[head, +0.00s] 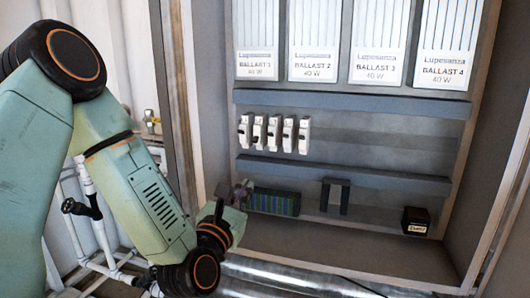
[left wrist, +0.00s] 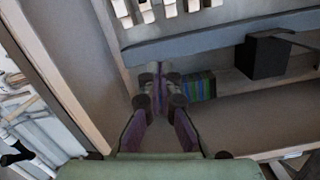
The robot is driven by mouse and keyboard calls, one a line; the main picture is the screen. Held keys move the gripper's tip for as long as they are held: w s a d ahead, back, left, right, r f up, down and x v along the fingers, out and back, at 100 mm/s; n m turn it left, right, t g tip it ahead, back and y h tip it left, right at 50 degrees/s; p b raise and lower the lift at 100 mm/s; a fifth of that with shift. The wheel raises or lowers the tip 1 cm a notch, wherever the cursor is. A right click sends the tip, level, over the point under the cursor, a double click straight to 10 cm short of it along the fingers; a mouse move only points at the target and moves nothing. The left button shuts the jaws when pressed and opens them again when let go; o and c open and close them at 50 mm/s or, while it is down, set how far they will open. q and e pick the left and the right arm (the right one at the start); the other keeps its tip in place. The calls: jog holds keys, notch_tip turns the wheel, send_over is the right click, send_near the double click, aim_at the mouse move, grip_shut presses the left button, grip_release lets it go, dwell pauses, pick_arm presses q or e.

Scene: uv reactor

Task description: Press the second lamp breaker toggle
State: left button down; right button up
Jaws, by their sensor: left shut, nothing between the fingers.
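A row of several white breakers (head: 274,134) with dark toggles sits on the panel inside the cabinet, below the ballasts. Their markings are too small to read, and I cannot tell the toggle positions. The breakers' lower parts also show at the top of the left wrist view (left wrist: 145,12). My left gripper (head: 243,188) is shut and empty, below and apart from the row, near its left end. In the left wrist view its fingertips (left wrist: 160,75) meet in front of the panel's lower left area. My right gripper is not in view.
Grey ducts run above (head: 350,104) and below (head: 345,175) the breakers. A green-blue terminal block (head: 275,202) is close to the left gripper's tips. A dark box (head: 416,221) sits lower right. The cabinet's left frame (head: 182,100) stands beside my left arm.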

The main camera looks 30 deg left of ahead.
aim_at(256, 140)
pick_arm(q)
jog(key=w+a+r+n, duration=0.2)
jog(key=w+a+n, duration=0.1)
jog(key=w, duration=0.6)
jog(key=r, duration=0.1)
jog(key=s+r+p, duration=0.1)
jog(key=s+d+r, duration=0.1)
jog(key=r, duration=0.1)
jog(key=shift+p, duration=0.35)
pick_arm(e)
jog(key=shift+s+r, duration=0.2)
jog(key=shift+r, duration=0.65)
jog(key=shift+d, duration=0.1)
